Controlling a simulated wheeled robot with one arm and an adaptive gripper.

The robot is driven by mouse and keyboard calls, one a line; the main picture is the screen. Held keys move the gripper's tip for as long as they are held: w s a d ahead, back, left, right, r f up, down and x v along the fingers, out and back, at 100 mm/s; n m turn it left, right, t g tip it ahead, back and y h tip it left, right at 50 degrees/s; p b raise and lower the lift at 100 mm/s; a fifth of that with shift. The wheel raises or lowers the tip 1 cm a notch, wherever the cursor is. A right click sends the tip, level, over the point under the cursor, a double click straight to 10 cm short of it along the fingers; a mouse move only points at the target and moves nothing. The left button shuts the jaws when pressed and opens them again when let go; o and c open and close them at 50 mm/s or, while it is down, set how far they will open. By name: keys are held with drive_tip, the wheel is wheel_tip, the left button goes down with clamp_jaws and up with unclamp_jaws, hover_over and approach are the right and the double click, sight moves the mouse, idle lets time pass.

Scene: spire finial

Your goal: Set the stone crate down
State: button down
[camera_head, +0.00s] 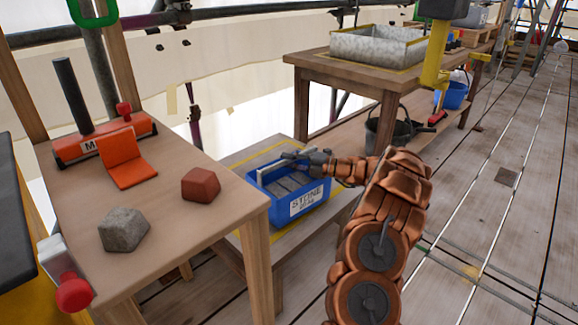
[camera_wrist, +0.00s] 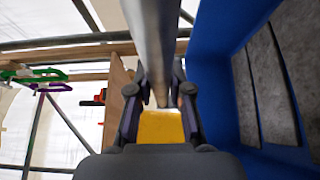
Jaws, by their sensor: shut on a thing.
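The stone crate (camera_head: 303,203) is a blue box with a white label reading "STONE" and grey slabs inside. In the head view it is on or just above a low wooden platform (camera_head: 285,247) with yellow markings, between the two tables. My gripper (camera_head: 296,157) is at the crate's top, shut on its grey bar handle. In the wrist view the handle (camera_wrist: 156,45) runs between the fingers (camera_wrist: 160,100), and the blue crate wall (camera_wrist: 212,80) with grey slabs (camera_wrist: 262,85) is at the right. I cannot tell whether the crate's base touches the platform.
A wooden table (camera_head: 165,230) at the left holds an orange tool (camera_head: 110,150), a red block (camera_head: 201,185) and a grey stone (camera_head: 123,229). A second table (camera_head: 375,72) behind holds a metal tray (camera_head: 378,45). A dark bucket (camera_head: 390,132) stands below it. Plank floor at the right is mostly clear.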

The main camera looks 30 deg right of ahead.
drive_tip(key=shift+f, duration=0.75)
drive_tip(key=shift+f+p, duration=0.1)
drive_tip(key=shift+p, duration=0.3)
drive_tip(key=c, duration=1.1)
unclamp_jaws()
drive_tip(key=shift+f, duration=0.1)
drive_tip(key=shift+f+b, duration=0.3)
drive_tip(key=shift+b, duration=1.45)
drive_tip(key=shift+s+r, duration=0.1)
drive_tip(key=shift+r+p+v, duration=0.15)
drive_tip(key=shift+p+v, duration=1.4)
drive_tip(key=shift+v, duration=1.4)
drive_tip(key=shift+r+p+v, duration=0.15)
drive_tip(key=shift+p+v, duration=1.35)
drive_tip(key=shift+v, duration=1.5)
